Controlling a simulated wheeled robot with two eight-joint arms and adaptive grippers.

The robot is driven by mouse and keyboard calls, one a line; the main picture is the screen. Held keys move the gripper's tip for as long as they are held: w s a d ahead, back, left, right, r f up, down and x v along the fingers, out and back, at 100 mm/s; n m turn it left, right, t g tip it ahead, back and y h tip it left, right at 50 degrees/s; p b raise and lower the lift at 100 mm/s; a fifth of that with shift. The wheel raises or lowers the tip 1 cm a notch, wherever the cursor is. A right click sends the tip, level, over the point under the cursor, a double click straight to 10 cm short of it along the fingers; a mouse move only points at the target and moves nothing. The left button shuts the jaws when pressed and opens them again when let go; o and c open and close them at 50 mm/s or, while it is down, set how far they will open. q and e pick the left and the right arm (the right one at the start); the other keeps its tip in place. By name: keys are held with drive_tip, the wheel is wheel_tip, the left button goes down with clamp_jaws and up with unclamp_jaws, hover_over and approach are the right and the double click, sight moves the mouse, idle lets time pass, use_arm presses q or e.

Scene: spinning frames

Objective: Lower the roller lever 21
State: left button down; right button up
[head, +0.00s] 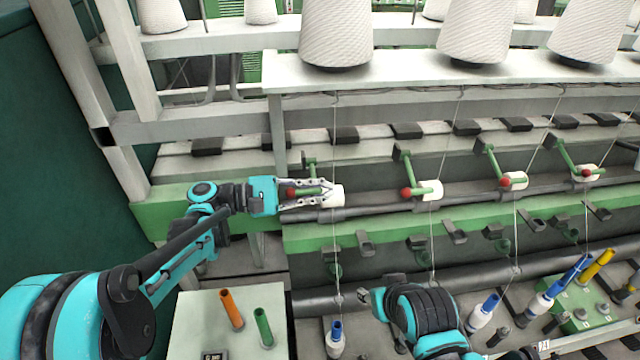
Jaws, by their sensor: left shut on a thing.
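Several roller levers stand in a row, each with a green arm, a red knob and a white roller. The leftmost roller lever (309,166) has its white roller (337,197) down at the dark horizontal bar. My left gripper (322,192) reaches in from the left and is shut on this lever, its fingers around the part between red knob and roller. The fingers hide part of it. The other levers (402,165) to the right are free. No lever number is legible. My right gripper (366,298) is low at the centre, away from the levers; its fingers are not clear.
Large white yarn cones (336,35) stand on the shelf above, with threads running down past the levers. Coloured bobbins (570,272) and spindles stand below right. A pale box top (195,325) at bottom left holds an orange tube (231,309) and a green tube (263,327).

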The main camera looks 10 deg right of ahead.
use_arm(q)
drive_tip(key=shift+s+f+m+b, duration=0.1)
drive_tip(key=shift+f+m+b, duration=0.25)
drive_tip(key=shift+f, duration=0.3)
drive_tip(key=shift+s+f+b, duration=0.2)
drive_tip(key=shift+f+b, duration=0.5)
drive_tip(key=shift+f, duration=0.3)
drive_tip(key=c, duration=1.6)
unclamp_jaws()
drive_tip(key=shift+o, duration=0.2)
drive_tip(key=shift+a, duration=0.1)
approach(322, 204)
drive_tip(key=s+a+r, duration=0.2)
drive_tip(key=s+r, duration=0.1)
drive_tip(key=r, duration=0.1)
drive_tip(key=shift+s+a, duration=0.35)
drive_tip(key=shift+s, duration=0.05)
drive_tip(key=shift+r, duration=0.1)
